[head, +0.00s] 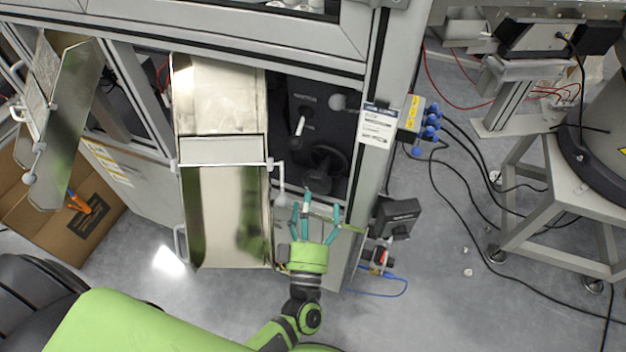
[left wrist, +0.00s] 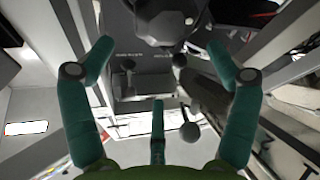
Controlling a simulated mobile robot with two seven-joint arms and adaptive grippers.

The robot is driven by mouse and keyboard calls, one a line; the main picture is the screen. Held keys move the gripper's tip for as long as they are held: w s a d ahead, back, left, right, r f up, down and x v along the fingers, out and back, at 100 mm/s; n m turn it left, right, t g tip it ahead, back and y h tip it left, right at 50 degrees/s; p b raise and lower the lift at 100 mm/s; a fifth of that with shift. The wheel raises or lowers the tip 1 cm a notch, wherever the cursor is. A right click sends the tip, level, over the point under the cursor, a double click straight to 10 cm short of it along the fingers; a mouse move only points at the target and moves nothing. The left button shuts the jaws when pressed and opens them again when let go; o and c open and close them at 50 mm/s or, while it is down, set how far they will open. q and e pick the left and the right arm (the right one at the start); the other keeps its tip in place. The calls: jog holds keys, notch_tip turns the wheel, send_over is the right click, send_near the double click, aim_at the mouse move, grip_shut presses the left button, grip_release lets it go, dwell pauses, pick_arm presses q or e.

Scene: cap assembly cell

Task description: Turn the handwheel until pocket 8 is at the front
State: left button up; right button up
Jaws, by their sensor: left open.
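A dark handwheel (head: 328,160) sits inside the open machine bay, beyond my left gripper in the head view. My left gripper (head: 318,207) has three teal fingers spread open and empty, just in front of the bay opening. The fingers also show spread in the left wrist view (left wrist: 160,68). A dark rounded part at the top of that view may belong to the handwheel; I cannot tell. I cannot make out pocket numbers or which pocket is at the front. My right gripper is not in view.
An open metal door panel (head: 228,215) stands left of the bay, with a white handle (head: 282,192) near my gripper. A frame post (head: 377,110) and a black box (head: 397,217) stand to the right. A cardboard box (head: 60,205) lies at far left.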

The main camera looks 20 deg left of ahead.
aim_at(316, 188)
pick_arm(q)
jog(key=w, duration=0.2)
jog(key=w+a+p, duration=0.1)
jog(key=w, duration=0.3)
jog(key=shift+w+a+f, duration=0.2)
jog(key=shift+a+f, duration=0.05)
jog(key=shift+f, duration=0.1)
jog(key=shift+w+a, duration=0.1)
jog(key=shift+w, duration=0.25)
jog(key=shift+r, duration=0.1)
jog(key=c, duration=1.1)
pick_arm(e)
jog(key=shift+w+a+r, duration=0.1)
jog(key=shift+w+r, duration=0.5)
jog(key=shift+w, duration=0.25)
